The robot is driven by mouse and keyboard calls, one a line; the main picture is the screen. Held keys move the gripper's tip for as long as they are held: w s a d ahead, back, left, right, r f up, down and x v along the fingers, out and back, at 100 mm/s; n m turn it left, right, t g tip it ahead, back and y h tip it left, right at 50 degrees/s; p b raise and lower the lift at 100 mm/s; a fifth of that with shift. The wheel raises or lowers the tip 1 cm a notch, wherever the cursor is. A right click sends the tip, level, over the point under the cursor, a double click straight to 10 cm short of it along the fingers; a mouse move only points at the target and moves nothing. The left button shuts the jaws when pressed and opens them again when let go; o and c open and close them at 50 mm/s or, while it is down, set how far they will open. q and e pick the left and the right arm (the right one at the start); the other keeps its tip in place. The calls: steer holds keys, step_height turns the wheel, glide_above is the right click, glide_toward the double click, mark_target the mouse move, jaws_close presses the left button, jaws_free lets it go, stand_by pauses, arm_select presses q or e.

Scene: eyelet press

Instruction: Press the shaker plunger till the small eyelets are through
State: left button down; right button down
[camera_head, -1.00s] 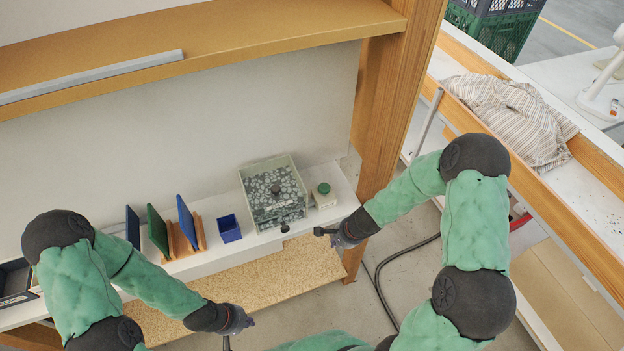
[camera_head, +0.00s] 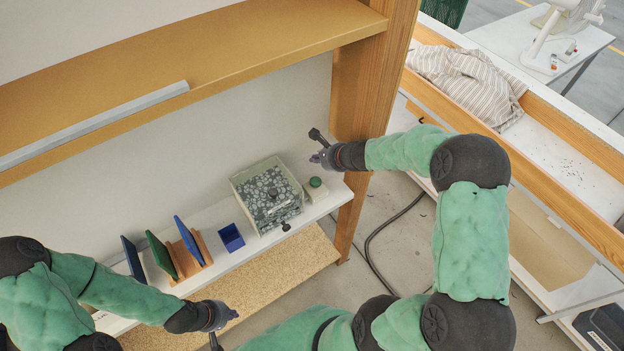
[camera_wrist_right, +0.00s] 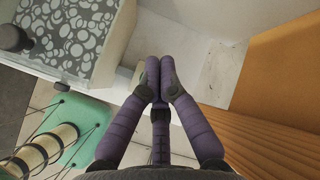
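The shaker (camera_head: 268,193) is a clear-walled box of grey, round-patterned eyelets on the white ledge, with dark knobs on its top and front. To its right stands a small cream block (camera_head: 318,194) with a round green button (camera_head: 315,182), likely the plunger. My right gripper (camera_head: 318,157) is just behind and above this block, apart from it in the picture. In the right wrist view its purple fingers (camera_wrist_right: 156,78) meet at the tips with nothing seen between them; the shaker (camera_wrist_right: 70,35) shows upper left and the button is not visible. My left gripper (camera_head: 232,315) hangs low at front; its opening is unclear.
A wooden post (camera_head: 366,110) rises close to my right gripper. A shelf (camera_head: 200,60) overhangs behind. A speckled board (camera_head: 270,280) lies below the ledge.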

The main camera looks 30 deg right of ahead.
mark_target(315, 182)
steer(key=shift+f, duration=0.1)
step_height(315, 182, down, 8)
steer(key=b, duration=0.6)
steer(key=shift+f+b, duration=0.35)
steer(key=shift+b, duration=0.3)
stand_by(1.0)
steer(key=shift+f+b, duration=0.4)
steer(key=shift+b, duration=0.2)
steer(key=shift+s+f+b, duration=0.1)
steer(key=shift+f+b, duration=1.15)
steer(key=shift+b, duration=0.2)
stand_by(1.6)
steer(key=shift+r, duration=0.1)
steer(key=shift+r+p, duration=1.15)
steer(key=shift+r, duration=0.45)
